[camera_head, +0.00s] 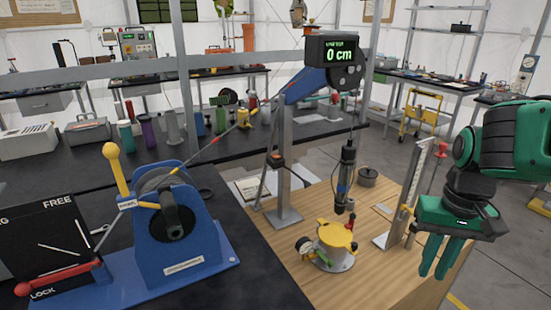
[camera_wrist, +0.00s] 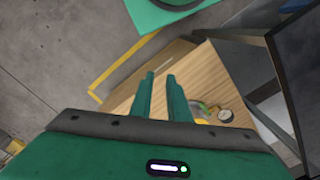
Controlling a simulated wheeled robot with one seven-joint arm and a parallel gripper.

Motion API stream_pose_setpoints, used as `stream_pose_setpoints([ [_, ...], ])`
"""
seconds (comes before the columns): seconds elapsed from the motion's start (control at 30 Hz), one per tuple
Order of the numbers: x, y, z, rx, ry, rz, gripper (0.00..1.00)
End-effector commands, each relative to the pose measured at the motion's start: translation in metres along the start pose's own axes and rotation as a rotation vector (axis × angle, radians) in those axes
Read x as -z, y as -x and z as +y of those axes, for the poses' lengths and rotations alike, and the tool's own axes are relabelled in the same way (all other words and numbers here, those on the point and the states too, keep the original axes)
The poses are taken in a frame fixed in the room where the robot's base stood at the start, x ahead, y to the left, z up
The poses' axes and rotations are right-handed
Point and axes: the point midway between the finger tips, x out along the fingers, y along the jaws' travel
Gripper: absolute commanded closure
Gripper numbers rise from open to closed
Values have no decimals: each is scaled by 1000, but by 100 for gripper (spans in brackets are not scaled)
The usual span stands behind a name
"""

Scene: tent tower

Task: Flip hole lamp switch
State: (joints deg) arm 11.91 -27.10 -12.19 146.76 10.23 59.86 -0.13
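My gripper (camera_head: 436,274) hangs at the right of the head view, fingers pointing down beside the right side of the wooden table (camera_head: 400,285). Its two green fingers are apart with nothing between them; they also show in the wrist view (camera_wrist: 161,75). A black cylinder (camera_head: 345,178) hangs upright on a cable over a yellow-topped fixture (camera_head: 337,238) on the table. I cannot tell which part is the hole lamp or its switch. A red knob (camera_head: 441,148) shows just behind the upright scale (camera_head: 412,190), left of my gripper.
A blue winch (camera_head: 180,235) with a yellow-knobbed lever and a FREE/LOCK panel (camera_head: 45,235) stand on the black bench at left. A blue arm on a grey post (camera_head: 283,160) carries a display (camera_head: 335,50) reading 0 cm. The fixture's gauge (camera_wrist: 225,115) shows in the wrist view.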

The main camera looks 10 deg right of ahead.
Motion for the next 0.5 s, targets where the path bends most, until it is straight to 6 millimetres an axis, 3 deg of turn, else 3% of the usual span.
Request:
stream_pose_setpoints([
  [0.07, -3, 5, 0, 6, 21, 30, 100],
  [0.17, 15, 6, -19, 4, 96, 84, 100],
  [0.27, 42, 8, -54, 13, 222, 174, 100],
  [0.5, 102, 13, -172, 114, 558, 415, 100],
])
